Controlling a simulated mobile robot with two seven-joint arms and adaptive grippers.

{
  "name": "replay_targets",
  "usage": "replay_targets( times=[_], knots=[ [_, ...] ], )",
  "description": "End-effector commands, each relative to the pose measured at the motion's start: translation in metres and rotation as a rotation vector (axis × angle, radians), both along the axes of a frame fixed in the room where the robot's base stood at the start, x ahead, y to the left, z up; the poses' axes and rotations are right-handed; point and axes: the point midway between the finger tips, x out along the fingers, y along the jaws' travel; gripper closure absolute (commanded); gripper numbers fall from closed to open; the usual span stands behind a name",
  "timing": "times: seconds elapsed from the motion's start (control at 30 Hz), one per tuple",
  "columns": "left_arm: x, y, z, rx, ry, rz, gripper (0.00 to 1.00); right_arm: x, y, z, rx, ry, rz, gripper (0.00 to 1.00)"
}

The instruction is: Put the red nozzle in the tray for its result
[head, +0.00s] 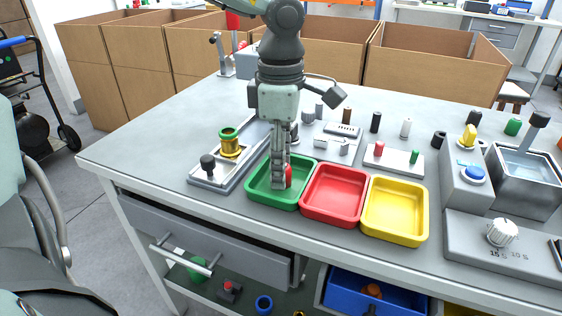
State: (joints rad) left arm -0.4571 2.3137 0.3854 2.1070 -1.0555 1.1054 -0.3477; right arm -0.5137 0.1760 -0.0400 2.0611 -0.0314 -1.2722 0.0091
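A small red nozzle (289,175) is upright within the green tray (265,196), at the fingertips of my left gripper (279,182). The fingers point down into the tray and hide part of the nozzle. They show nearly edge-on, so I cannot tell whether they grip the nozzle or stand beside it. I also cannot tell whether the nozzle touches the tray floor. The red tray (333,198) and the yellow tray (395,214) are to the right and look empty. My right gripper is not in view.
A fixture with a green-and-yellow piece (230,143) stands just left of the green tray. A small stand (393,160) with red and green nozzles is behind the trays. A blue-button box (468,178) and a metal basin (518,175) are at right.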

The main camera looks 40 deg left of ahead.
Motion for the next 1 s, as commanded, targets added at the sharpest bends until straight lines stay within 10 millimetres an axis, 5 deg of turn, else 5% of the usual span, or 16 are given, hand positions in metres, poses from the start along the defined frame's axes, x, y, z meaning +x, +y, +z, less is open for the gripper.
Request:
replay_targets(
  times=[0.33, 0.7, 1.0],
  knots=[
    [0.000, 0.000, 0.007, 0.000, -0.001, 0.000, 0.53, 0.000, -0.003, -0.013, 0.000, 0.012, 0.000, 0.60],
    [0.001, 0.000, 0.085, 0.001, -0.005, 0.001, 0.53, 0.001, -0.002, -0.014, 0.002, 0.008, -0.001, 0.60],
    [0.000, 0.000, 0.121, 0.000, -0.001, 0.000, 0.53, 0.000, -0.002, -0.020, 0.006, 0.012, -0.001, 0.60]
  ],
)
